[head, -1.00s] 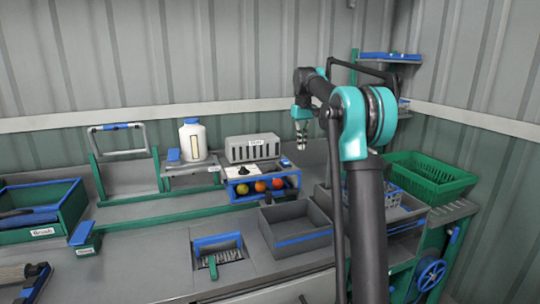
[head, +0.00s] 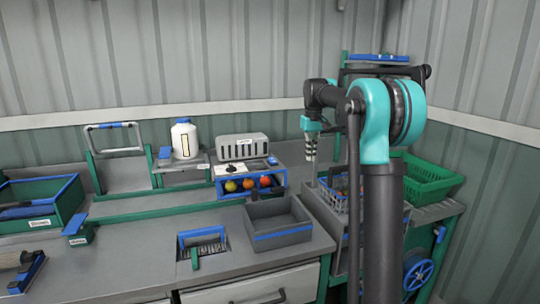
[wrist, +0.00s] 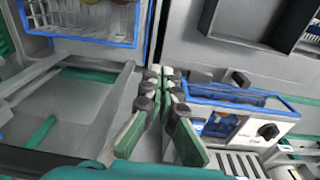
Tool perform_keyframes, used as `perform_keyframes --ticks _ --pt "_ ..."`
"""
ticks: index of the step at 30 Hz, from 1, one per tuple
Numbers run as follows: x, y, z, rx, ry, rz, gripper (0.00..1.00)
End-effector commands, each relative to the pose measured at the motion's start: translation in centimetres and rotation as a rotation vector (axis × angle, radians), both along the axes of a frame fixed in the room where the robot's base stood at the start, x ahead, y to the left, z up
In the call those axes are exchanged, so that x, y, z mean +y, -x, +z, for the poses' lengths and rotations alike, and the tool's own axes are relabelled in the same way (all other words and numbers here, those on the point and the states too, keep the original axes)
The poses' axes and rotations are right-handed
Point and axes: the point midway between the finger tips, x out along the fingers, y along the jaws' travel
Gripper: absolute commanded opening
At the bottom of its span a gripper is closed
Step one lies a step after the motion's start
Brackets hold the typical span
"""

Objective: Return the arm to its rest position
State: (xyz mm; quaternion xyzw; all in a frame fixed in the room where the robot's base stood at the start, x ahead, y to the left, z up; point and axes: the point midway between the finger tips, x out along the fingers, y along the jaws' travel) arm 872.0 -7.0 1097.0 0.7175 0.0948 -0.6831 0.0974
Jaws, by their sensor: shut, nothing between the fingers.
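My arm (head: 384,190) stands at the right of the head view with its upper part raised and bent over to the left. My gripper (head: 311,154) hangs from it, pointing down, above the gap between the grey bin and the wire basket. In the wrist view my gripper (wrist: 167,73) has its green-backed fingers together at the tips, with nothing between them. It touches nothing that I can make out.
Below stand an empty grey bin (head: 293,236) and a blue-rimmed wire basket (head: 331,199). A blue rack (head: 222,188) holds coloured balls behind the bin. A green crate (head: 428,187) is at the right, partly behind my arm. A white bottle (head: 185,140) stands further left.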

Motion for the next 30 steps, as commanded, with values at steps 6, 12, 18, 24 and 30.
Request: perform_keyframes --ticks 6,12,18,24,30 --pt "-0.6 3.8 -2.7 -0.042 -0.005 -0.036 0.0" --pt "-1.6 10.6 -7.5 -0.106 -0.014 -0.092 0.0" --pt "-2.4 19.3 -13.7 -0.179 -0.026 -0.153 0.0" --pt "-3.0 28.9 -20.3 -0.251 -0.04 -0.214 0.0" --pt "-3.3 35.9 -25.1 -0.302 -0.052 -0.257 0.0"
